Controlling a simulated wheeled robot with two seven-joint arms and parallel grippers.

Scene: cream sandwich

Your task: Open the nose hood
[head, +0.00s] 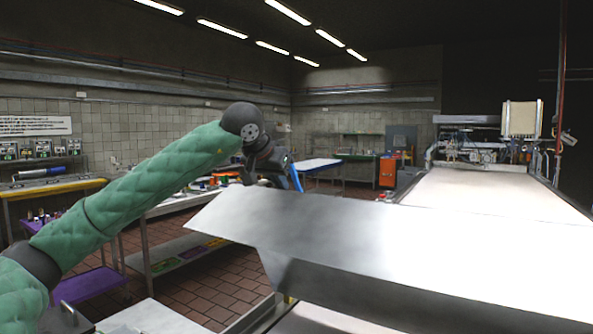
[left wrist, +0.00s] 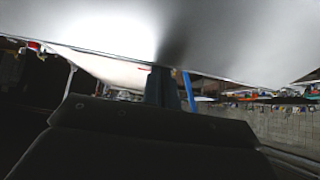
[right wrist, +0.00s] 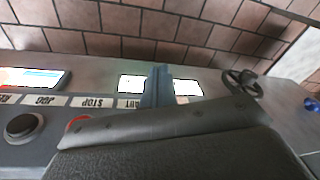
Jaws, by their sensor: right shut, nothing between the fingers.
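The nose hood (head: 400,240) is a large bright metal sheet across the lower right of the head view, with its left edge bent downwards. My left gripper (head: 285,168) is at the hood's far left corner, partly hidden behind it. In the left wrist view the hood (left wrist: 110,30) fills the top, and the fingertips (left wrist: 163,72) reach its edge. Those fingers look close together; I cannot tell whether sheet metal lies between them. My right gripper (right wrist: 158,75) is shut and empty in the right wrist view, above a control panel (right wrist: 60,70) with labelled buttons.
A long pale conveyor belt (head: 490,195) runs away behind the hood. Work tables with small goods stand at the left, including a yellow-edged table (head: 50,190). A black handwheel (right wrist: 243,83) stands near my right gripper. Tiled floor is open on the left.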

